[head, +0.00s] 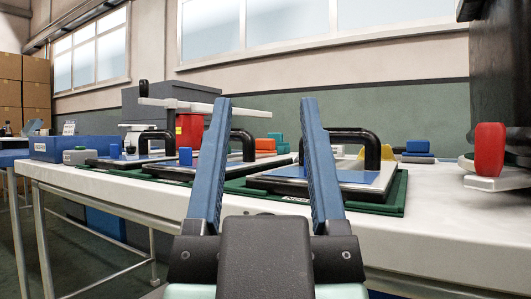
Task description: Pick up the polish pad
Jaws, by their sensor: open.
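My gripper (266,102) is open and empty, its two blue fingers pointing up and away over the near edge of the table. I cannot tell for sure which thing is the polish pad. Several flat plates with black arched handles lie in a row on a green mat (398,196). The right plate (357,192) is partly behind my right finger, with its black handle (372,150) standing up. The middle plate (178,171) is partly behind my left finger. A left plate (110,162) lies farther off. Small blue blocks (185,156) (417,147) stand nearby.
The white table (450,225) has bare room at right. A blue bin (52,148), a red container (190,131), an orange piece (265,145) and a yellow piece (386,153) sit farther back.

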